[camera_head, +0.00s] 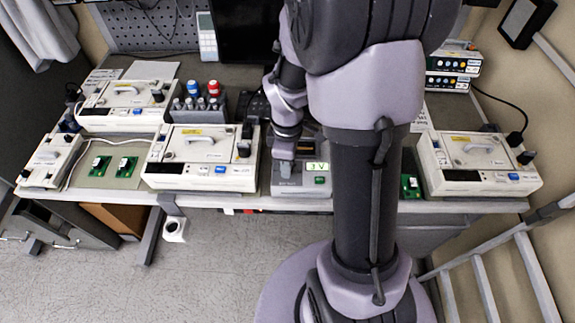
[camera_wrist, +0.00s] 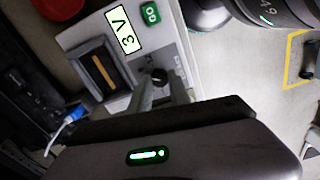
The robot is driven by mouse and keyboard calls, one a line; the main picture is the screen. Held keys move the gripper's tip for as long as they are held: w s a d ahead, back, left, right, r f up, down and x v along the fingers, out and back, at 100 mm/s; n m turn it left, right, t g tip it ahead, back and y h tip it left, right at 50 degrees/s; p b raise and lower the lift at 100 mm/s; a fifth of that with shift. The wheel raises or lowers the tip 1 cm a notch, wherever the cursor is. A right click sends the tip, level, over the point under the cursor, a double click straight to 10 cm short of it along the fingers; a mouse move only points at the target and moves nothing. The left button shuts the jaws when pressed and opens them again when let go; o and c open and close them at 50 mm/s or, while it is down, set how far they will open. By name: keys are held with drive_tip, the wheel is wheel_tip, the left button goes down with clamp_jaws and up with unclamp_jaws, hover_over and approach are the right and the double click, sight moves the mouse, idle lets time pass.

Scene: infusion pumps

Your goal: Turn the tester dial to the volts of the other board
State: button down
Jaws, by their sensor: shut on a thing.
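The tester (camera_head: 301,190) is a grey box at the front middle of the bench. Its lit display (camera_head: 318,167) reads 3 V, and the display (camera_wrist: 123,30) shows the same in the wrist view. The small black dial (camera_wrist: 159,77) sits on the tester's top between my fingertips. My gripper (camera_wrist: 160,84) is shut on the dial from above; in the head view my gripper (camera_head: 284,150) is over the tester's left part. Two green boards (camera_head: 100,165) (camera_head: 126,167) lie on a mat at the left. Another green board (camera_head: 411,187) lies right of the tester, partly hidden by my arm.
White pumps (camera_head: 200,158) (camera_head: 478,163) stand on both sides of the tester. A green GO button (camera_wrist: 151,14) and a dark slot with an orange strip (camera_wrist: 103,70) are on the tester. A blue-tipped cable (camera_wrist: 75,114) shows nearby.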

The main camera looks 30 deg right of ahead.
drive_tip(key=c, duration=1.4)
unclamp_jaws()
drive_tip(key=shift+o, duration=0.2)
drive_tip(key=shift+r, duration=0.1)
wheel_tip(320, 180, up, 7)
drive_tip(key=p, duration=0.7)
drive_tip(key=shift+r, duration=0.1)
drive_tip(key=shift+f, duration=0.2)
drive_tip(key=shift+b, duration=0.3)
drive_tip(key=shift+c, duration=0.2)
